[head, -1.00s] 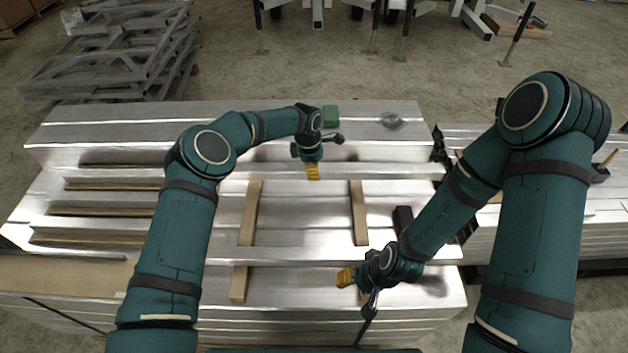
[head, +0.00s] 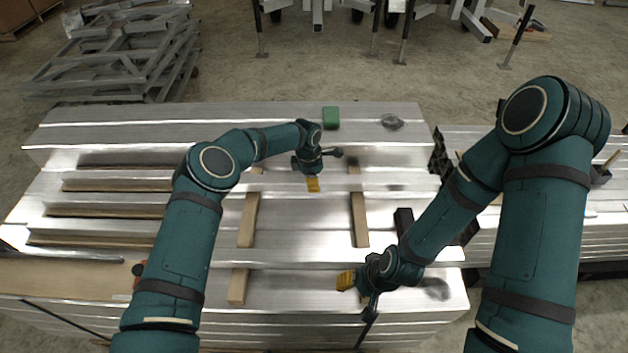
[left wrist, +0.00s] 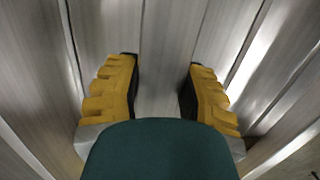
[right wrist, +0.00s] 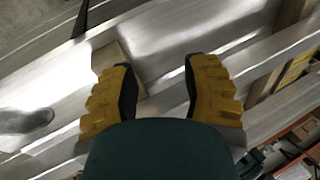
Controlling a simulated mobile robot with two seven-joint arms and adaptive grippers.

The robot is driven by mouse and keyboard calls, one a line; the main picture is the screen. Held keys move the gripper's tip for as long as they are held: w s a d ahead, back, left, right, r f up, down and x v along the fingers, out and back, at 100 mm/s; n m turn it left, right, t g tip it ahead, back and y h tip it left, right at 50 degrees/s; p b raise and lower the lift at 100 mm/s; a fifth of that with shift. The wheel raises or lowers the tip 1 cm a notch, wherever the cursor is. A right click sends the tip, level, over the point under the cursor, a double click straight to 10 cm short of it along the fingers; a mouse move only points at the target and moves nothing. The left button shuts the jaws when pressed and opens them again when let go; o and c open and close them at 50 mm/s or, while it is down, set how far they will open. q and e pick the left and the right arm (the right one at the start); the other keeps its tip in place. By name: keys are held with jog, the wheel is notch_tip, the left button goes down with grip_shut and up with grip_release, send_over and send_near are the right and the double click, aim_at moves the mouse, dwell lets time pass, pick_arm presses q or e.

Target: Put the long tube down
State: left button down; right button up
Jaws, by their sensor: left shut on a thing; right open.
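The long tube (head: 400,182) is a silvery aluminium bar running left to right across the stack. My left gripper (head: 313,185) is shut on it, pointing down near the middle of the stack; the left wrist view shows a metal face (left wrist: 165,70) between the fingers. The tube crosses over two wooden spacers (head: 248,218) (head: 360,220); I cannot tell whether it touches them. My left arm hides part of its left side. My right gripper (head: 346,281) is open and empty, low over the near part of the stack.
Another metal tube (head: 300,254) lies across the spacers nearer to me. A green block (head: 331,118) and a grey lump (head: 391,122) lie on the far top surface. Grey frames (head: 110,60) are stacked at back left. Bare spacer lengths show between the two tubes.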

pick_arm(q)
jog(key=shift+w+f+b, duration=0.1)
jog(key=shift+f+b, duration=0.2)
pick_arm(e)
jog(key=shift+w+f, duration=0.1)
jog(key=shift+f, duration=0.3)
pick_arm(q)
jog(key=c, duration=0.6)
grip_release()
pick_arm(e)
jog(key=shift+r, duration=0.1)
pick_arm(q)
jog(key=shift+r+p, duration=0.2)
jog(key=shift+p, duration=0.1)
pick_arm(e)
jog(key=shift+r, duration=0.2)
pick_arm(q)
jog(key=r, duration=0.4)
jog(key=a+r+p, duration=0.1)
jog(key=r, duration=0.3)
jog(key=r+p, duration=0.1)
jog(key=r, duration=0.3)
jog(key=shift+a+r, duration=0.2)
jog(key=shift+r, duration=0.1)
pick_arm(e)
jog(key=shift+s+r, duration=0.2)
jog(key=shift+r, duration=0.45)
jog(key=shift+s+r, duration=0.15)
jog(key=shift+r, duration=0.45)
